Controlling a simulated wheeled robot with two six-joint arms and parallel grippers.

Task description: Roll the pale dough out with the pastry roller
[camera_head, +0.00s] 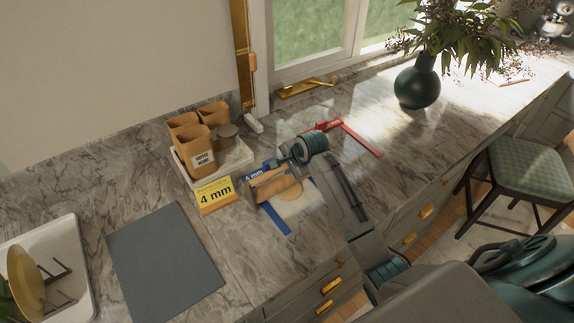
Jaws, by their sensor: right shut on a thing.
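The tan pastry roller (268,186) lies low over the pale work mat near the counter's front edge. My right gripper (284,164) reaches in from the lower right and is shut on the roller; its fingers are small and partly hidden by my wrist. The pale dough (291,195) shows as a flat, light tan patch beside the roller, partly covered by it. I cannot tell whether the roller touches it. A blue strip (273,217) lies along the mat's left side, and a blue piece marked 4 mm (254,173) is behind the roller. My left gripper is out of view.
A yellow 4 mm sign (215,194) stands left of the mat. Behind it, a tray (234,163) holds brown containers (199,150). Red strips (360,139) lie at the back right. A grey mat (164,263) is bare. A dark vase (417,83) stands farther right.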

